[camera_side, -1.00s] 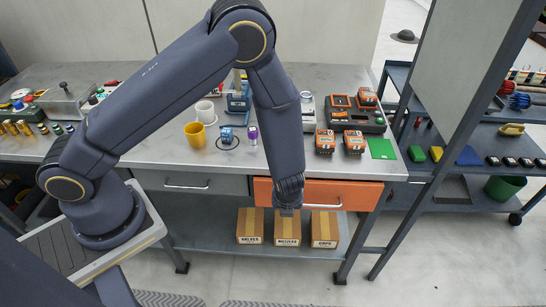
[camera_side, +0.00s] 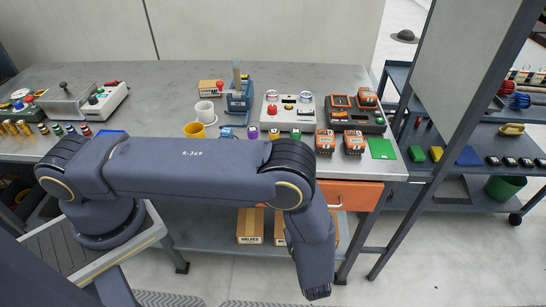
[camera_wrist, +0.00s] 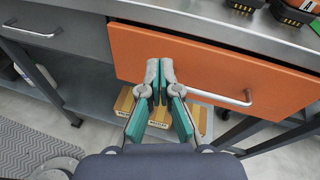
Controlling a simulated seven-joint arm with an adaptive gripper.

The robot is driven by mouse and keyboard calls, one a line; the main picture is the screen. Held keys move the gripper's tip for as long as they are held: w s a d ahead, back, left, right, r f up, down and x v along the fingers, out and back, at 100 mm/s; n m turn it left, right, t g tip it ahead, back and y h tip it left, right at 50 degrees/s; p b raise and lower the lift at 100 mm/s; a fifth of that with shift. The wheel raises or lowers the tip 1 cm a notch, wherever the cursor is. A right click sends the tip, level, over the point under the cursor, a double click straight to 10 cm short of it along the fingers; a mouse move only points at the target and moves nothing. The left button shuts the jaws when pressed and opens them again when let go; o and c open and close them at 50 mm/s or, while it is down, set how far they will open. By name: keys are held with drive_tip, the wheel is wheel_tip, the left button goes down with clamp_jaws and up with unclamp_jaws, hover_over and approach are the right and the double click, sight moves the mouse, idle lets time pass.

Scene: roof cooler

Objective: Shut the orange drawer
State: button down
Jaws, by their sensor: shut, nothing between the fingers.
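The orange drawer (camera_side: 357,194) is under the right part of the workbench top. Its right part shows in the side view; my arm hides the rest. In the wrist view its orange front (camera_wrist: 205,75) fills the upper right, with a silver bar handle (camera_wrist: 220,97). My gripper (camera_wrist: 159,64) is shut and empty. Its fingertips overlap the lower left part of the orange front, left of most of the handle; contact is unclear. My arm hides the gripper in the side view.
A grey drawer (camera_wrist: 55,35) with a handle (camera_wrist: 32,31) is left of the orange one. Cardboard boxes (camera_side: 250,226) stand on the shelf below. A bench leg (camera_side: 357,250) stands at right.

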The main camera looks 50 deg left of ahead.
drive_tip(key=s+d+f+m+t, duration=0.2)
drive_tip(key=s+f+m+t, duration=0.2)
drive_tip(key=s+f, duration=0.35)
drive_tip(key=x, duration=1.3)
drive_tip(key=shift+w+f+h, duration=0.4)
drive_tip(key=shift+w+f, duration=0.1)
drive_tip(key=shift+a, duration=0.1)
drive_tip(key=shift+x, duration=2.4)
drive_tip(key=shift+r, duration=0.1)
